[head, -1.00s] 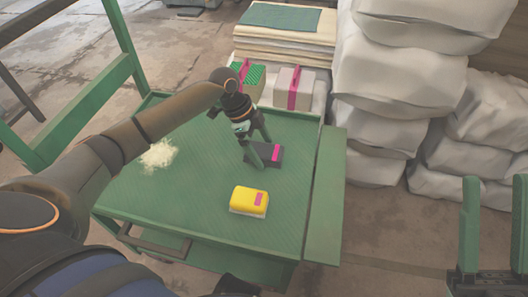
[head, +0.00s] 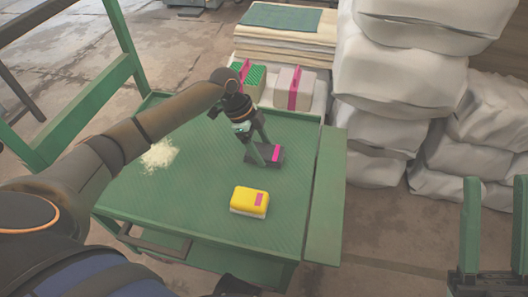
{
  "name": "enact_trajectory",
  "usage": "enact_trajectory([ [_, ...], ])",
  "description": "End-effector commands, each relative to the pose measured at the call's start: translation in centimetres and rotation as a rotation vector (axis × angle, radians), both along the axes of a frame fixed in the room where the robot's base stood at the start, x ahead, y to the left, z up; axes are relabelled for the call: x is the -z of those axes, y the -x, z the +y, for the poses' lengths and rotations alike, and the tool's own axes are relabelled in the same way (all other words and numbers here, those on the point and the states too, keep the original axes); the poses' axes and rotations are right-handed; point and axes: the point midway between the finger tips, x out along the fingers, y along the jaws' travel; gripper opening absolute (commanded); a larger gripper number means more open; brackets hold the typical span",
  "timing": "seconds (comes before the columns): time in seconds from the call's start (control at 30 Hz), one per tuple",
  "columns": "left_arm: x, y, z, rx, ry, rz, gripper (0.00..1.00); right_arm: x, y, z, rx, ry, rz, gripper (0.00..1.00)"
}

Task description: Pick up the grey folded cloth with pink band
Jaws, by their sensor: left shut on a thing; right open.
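A dark grey flat piece with a pink band (head: 277,153) near its right end lies on the green tabletop, right of the middle. My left gripper (head: 264,158) reaches down to it from above and is shut on it, its fingers hiding part of it. A lighter grey bundle with an upright pink band (head: 305,90) stands at the back right of the table. Which of the two is a folded cloth is hard to tell at this size. My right gripper (head: 495,225) is open and empty at the right edge, off the table.
Pale crumbs (head: 158,154) lie to the left. A green-topped bundle with a pink band (head: 247,80) stands at the back. White sacks (head: 400,75) are stacked to the right.

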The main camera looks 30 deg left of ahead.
Motion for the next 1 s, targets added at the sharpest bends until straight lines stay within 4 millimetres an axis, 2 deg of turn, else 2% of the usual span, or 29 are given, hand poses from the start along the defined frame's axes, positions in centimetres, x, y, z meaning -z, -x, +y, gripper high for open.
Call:
enact_trajectory([
  [0.33, -0.3, -0.1, 0.1, 0.000, -0.001, -0.003, 0.22, 1.2, 0.0, 0.0, 0.000, 0.000, 0.000, 0.45],
  [0.53, -4.4, -0.1, 0.0, 0.000, 0.001, -0.003, 0.22, -1.9, 0.1, -0.1, 0.002, 0.001, -0.008, 0.45],
  [0.87, -10.4, 5.3, 1.6, 0.001, -0.005, 0.001, 0.22, -5.7, 0.2, -0.6, 0.050, 0.029, -0.051, 0.45],
  [1.0, -11.3, 8.2, 2.4, 0.000, -0.005, 0.004, 0.22, -6.4, 0.3, -0.6, 0.061, 0.039, -0.058, 0.45],
])
